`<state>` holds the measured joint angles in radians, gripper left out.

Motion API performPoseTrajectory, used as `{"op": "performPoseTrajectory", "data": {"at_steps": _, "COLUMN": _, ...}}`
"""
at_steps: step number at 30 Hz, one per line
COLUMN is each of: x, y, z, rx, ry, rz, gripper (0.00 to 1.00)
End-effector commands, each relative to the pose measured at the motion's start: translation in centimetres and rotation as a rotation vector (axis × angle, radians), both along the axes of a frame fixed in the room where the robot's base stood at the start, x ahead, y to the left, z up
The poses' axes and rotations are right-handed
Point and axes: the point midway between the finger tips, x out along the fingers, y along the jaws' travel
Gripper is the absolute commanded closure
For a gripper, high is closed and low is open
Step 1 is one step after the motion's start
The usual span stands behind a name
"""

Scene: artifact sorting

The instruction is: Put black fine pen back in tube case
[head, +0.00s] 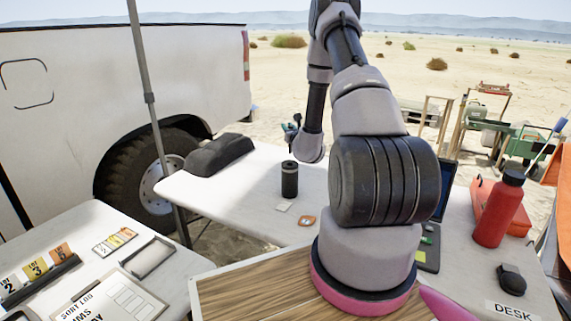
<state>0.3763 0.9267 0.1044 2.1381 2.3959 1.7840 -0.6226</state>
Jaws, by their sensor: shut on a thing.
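A black upright cylinder (289,182), which looks like the tube case, stands on the white table in the middle of the head view. My gripper (291,131) shows only as a small dark shape at the end of my arm, behind and above the cylinder and apart from it in the picture. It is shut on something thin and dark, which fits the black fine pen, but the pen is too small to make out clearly. My wrist partly hides the fingers.
A dark cushion-like block (219,153) lies at the table's back left. A small white card (284,207) and an orange-edged tag (307,221) lie in front of the cylinder. A red bottle (499,209) and black mouse (511,279) are at right. A tent pole (149,98) stands left.

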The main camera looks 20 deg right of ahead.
Motion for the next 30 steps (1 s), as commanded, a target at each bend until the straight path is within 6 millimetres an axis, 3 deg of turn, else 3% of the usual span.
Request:
{"op": "performPoseTrajectory", "data": {"at_steps": 6, "x": -0.1, "y": 0.1, "z": -4.1, "rx": 0.002, "ry": 0.004, "rz": 0.001, "gripper": 1.00}}
{"op": "performPoseTrajectory", "data": {"at_steps": 13, "x": 0.0, "y": 0.0, "z": -5.9, "rx": 0.001, "ry": 0.002, "rz": 0.000, "gripper": 1.00}}
{"op": "performPoseTrajectory", "data": {"at_steps": 19, "x": -0.1, "y": 0.0, "z": -8.9, "rx": 0.001, "ry": 0.003, "rz": 0.000, "gripper": 1.00}}
{"op": "performPoseTrajectory", "data": {"at_steps": 30, "x": 0.0, "y": 0.0, "z": -9.5, "rx": 0.000, "ry": 0.001, "rz": 0.000, "gripper": 1.00}}
